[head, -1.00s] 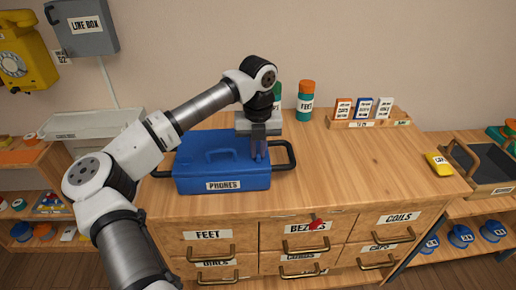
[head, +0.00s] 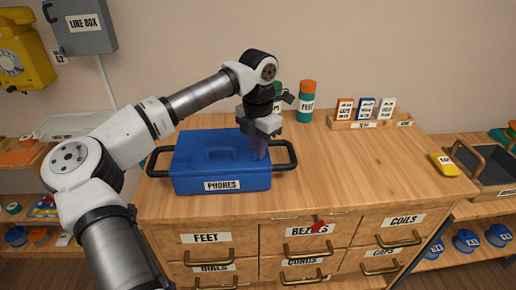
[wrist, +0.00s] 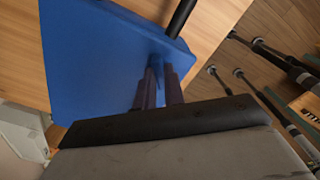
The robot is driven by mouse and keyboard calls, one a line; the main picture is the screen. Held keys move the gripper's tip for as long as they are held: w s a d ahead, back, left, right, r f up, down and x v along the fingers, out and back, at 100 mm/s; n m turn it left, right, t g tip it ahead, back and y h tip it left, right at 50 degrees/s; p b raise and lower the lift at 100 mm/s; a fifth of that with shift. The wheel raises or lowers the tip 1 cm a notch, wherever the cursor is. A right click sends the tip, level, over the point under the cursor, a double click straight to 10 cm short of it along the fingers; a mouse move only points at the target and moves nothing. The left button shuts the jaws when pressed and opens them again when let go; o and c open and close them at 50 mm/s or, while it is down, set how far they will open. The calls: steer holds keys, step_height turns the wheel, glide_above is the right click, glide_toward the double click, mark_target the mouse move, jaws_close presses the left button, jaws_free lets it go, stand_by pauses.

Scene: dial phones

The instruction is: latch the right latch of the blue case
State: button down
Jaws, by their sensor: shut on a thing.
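The blue case (head: 200,176), labelled PHONES, stands closed on the wooden cabinet top, with a black handle at each end. It also shows in the wrist view (wrist: 85,65). My gripper (head: 259,153) is at the right end of the case, beside the right black handle (head: 289,153). In the wrist view my gripper's fingers (wrist: 158,88) are close together at the case's edge. They are shut on the small part there, the right latch, which the fingers hide. I cannot make out the latch's position.
Bottles (head: 306,101) and a rack of cards (head: 366,122) stand behind the case to the right. The cabinet top (head: 350,170) right of the case is clear. Labelled drawers are below. A yellow object (head: 443,164) lies at the far right.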

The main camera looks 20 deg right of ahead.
steer(key=m, duration=0.4)
steer(key=shift+m, duration=1.9)
steer(key=c, duration=1.5)
jaws_free()
steer(key=shift+r, duration=0.1)
step_height(320, 180, up, 14)
steer(key=shift+f+b, duration=0.2)
steer(key=shift+b, duration=0.3)
